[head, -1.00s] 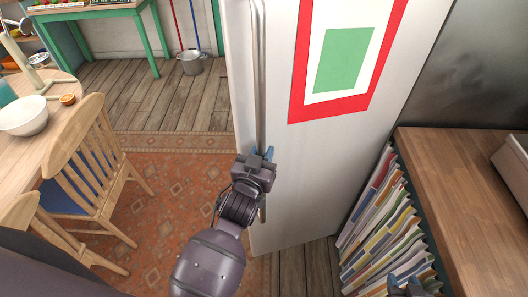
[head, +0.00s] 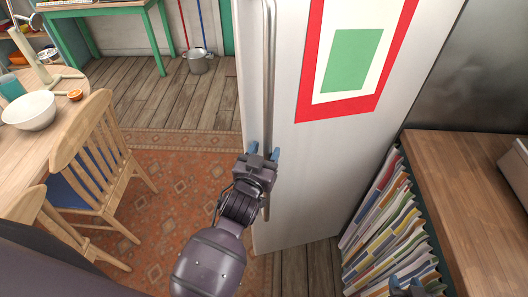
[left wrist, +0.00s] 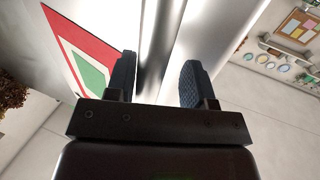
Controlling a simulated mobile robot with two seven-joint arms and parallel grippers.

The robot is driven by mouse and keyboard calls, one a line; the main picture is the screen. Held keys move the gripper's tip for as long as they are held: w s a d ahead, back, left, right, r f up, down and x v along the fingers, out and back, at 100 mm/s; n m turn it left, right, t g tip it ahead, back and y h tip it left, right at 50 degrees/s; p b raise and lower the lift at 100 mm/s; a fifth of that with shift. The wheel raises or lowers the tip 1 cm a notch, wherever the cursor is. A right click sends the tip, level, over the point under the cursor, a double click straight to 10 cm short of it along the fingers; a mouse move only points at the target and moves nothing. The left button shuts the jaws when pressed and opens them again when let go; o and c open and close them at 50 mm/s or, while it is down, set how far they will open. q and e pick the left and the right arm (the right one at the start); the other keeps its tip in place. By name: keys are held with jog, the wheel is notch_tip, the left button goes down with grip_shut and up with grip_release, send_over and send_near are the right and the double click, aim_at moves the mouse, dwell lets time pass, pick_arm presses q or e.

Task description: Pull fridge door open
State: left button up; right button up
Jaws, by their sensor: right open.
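The fridge door (head: 320,165) is white with a red-framed green picture on it, and it looks closed. Its long vertical metal handle (head: 268,70) runs down the door's left side. My left gripper (head: 265,153) is at the lower part of the handle. In the left wrist view the two dark fingers (left wrist: 157,82) stand apart, with the handle (left wrist: 155,45) between them. Whether either finger touches it I cannot tell. My right gripper (head: 415,287) shows only its fingertips at the bottom edge, open and away from the door.
A wooden counter (head: 470,190) with files (head: 385,235) below it stands right of the fridge. A chair (head: 95,165) and a table with a white bowl (head: 30,110) are at the left.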

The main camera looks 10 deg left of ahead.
pick_arm(q)
jog(key=shift+s, duration=0.1)
jog(key=s+a+b, duration=0.1)
jog(key=s, duration=0.9)
jog(key=shift+s, duration=0.3)
jog(key=s+a+f+g+y, duration=0.1)
jog(key=s+a+f+g, duration=0.2)
jog(key=a+f, duration=0.4)
jog(key=s+a+f+g+y, duration=0.1)
jog(key=s+a+f+g, duration=0.2)
jog(key=s+a+f, duration=0.2)
jog(key=a+f, duration=0.3)
jog(key=shift+s+f, duration=0.3)
jog(key=shift+a, duration=0.1)
dwell(0.4)
